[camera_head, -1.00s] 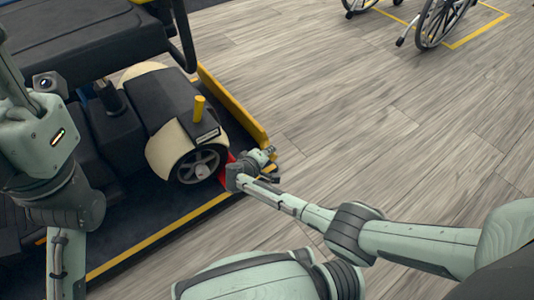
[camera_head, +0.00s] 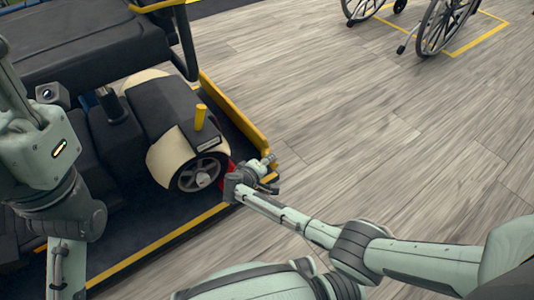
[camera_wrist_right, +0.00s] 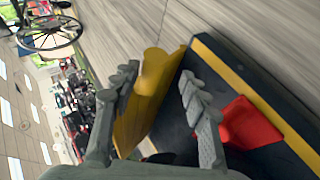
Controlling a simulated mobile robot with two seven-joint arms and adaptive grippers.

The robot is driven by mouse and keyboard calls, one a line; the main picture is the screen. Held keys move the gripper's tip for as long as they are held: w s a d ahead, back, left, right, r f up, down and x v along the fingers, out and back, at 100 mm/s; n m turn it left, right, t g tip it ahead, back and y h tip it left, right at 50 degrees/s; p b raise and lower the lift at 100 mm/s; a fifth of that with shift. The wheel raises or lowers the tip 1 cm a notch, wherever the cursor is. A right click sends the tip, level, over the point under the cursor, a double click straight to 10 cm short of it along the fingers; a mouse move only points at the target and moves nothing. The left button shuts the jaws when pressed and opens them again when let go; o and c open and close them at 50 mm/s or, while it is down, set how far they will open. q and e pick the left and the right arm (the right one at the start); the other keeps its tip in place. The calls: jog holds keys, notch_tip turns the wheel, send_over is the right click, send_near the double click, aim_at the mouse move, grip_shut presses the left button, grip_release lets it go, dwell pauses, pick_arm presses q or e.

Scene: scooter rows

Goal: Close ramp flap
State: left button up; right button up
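The yellow ramp flap (camera_head: 235,108) runs along the right end of the dark platform (camera_head: 150,225) beside the scooter. It stands up from the platform's edge; its exact angle is hard to tell. My right gripper (camera_head: 268,170) is at the flap's near end, low by the platform corner. In the right wrist view, my right gripper (camera_wrist_right: 160,88) has its two grey fingers apart, with the yellow flap (camera_wrist_right: 148,98) showing between and beyond them. I cannot tell whether they touch it. My left arm comes in at the left; its gripper is outside the picture.
The scooter (camera_head: 165,120), with a cream and black wheel housing, stands on the platform close to my right gripper. A red piece (camera_wrist_right: 248,122) lies on the platform. A wheelchair (camera_head: 440,25) stands at the back right. The wooden floor between is clear.

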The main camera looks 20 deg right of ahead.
notch_tip(320, 180, up, 9)
jog(key=shift+w+d+f, duration=0.2)
jog(key=shift+a, duration=0.1)
dwell(0.5)
